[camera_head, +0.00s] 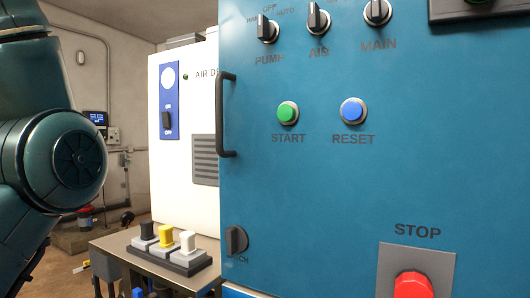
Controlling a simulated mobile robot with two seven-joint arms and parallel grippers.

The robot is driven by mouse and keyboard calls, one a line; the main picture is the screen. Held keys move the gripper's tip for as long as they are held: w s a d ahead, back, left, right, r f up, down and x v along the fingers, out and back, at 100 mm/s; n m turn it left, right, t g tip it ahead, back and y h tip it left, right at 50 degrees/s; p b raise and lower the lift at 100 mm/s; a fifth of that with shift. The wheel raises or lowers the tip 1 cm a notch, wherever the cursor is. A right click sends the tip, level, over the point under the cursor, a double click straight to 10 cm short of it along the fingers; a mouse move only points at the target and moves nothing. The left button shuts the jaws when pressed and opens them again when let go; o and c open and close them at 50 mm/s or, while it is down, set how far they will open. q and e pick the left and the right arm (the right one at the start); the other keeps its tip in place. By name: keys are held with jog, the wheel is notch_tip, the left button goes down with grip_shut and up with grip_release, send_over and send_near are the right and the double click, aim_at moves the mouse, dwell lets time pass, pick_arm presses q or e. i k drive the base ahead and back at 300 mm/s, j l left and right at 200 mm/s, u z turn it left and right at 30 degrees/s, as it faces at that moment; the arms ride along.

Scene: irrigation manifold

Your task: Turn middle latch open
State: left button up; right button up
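A blue cabinet door (300,190) fills the right half of the head view. A dark latch knob (236,240) sits near its lower left edge, with its grip roughly upright. The lettering beside it is partly covered, and I cannot tell whether this is the middle latch. A black bar handle (222,115) runs vertically higher on the same edge. The door looks shut. My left arm shows at the left, apart from the cabinet, but its gripper is out of view. My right gripper is out of view too.
The door carries PUMP (267,27), AIR (317,20) and MAIN (377,11) selectors, a green START button (288,112), a blue RESET button (353,111) and a red STOP button (412,285). A white cabinet (190,140) and a low bench (125,247) with black, yellow and white-topped blocks stand left.

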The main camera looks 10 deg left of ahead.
aim_at(237, 240)
jog(key=k+j, duration=0.25)
jog(key=k, duration=0.2)
jog(key=k+j, duration=0.25)
jog(key=k, duration=0.25)
